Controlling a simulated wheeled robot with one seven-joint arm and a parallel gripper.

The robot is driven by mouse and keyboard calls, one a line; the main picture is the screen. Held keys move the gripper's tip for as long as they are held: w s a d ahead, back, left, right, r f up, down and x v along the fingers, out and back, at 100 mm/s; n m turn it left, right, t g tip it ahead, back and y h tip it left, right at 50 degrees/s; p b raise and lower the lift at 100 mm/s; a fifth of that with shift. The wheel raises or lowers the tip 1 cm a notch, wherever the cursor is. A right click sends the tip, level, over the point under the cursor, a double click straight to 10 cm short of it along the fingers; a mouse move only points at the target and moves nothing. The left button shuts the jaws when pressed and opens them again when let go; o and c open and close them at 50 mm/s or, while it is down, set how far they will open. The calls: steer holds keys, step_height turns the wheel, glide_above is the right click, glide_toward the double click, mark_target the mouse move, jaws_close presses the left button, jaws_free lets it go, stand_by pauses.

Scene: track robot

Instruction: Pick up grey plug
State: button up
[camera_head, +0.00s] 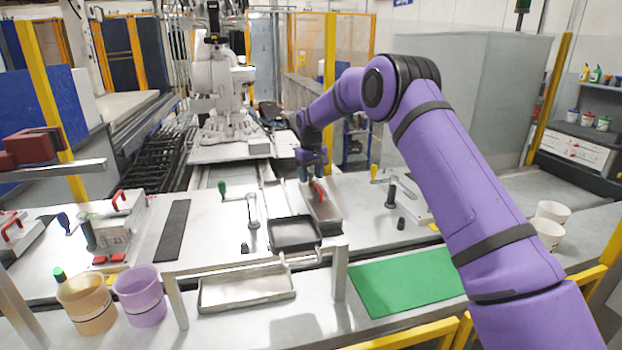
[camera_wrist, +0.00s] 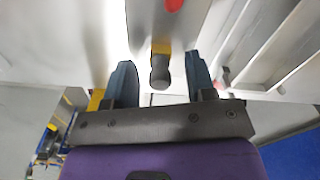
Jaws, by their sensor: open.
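My gripper (camera_head: 312,172) is at the end of the purple arm, above the back middle of the metal bench. In the wrist view its two blue-grey fingers (camera_wrist: 161,85) are spread apart and empty. A dark grey, round-ended plug (camera_wrist: 160,73) shows between the fingers there, with yellow behind it. I cannot tell its distance or whether a finger touches it. In the head view the gripper hides that spot. Two small dark plugs stand elsewhere on the bench, one on the right (camera_head: 401,224) and one left of the black tray (camera_head: 244,247).
A metal box (camera_head: 325,213) with a red handle (camera_head: 319,192) sits just below my gripper. A black tray (camera_head: 294,233) is in front of it. A green mat (camera_head: 405,281) lies front right.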

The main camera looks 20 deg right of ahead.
jaws_close()
steer(key=shift+r, duration=0.15)
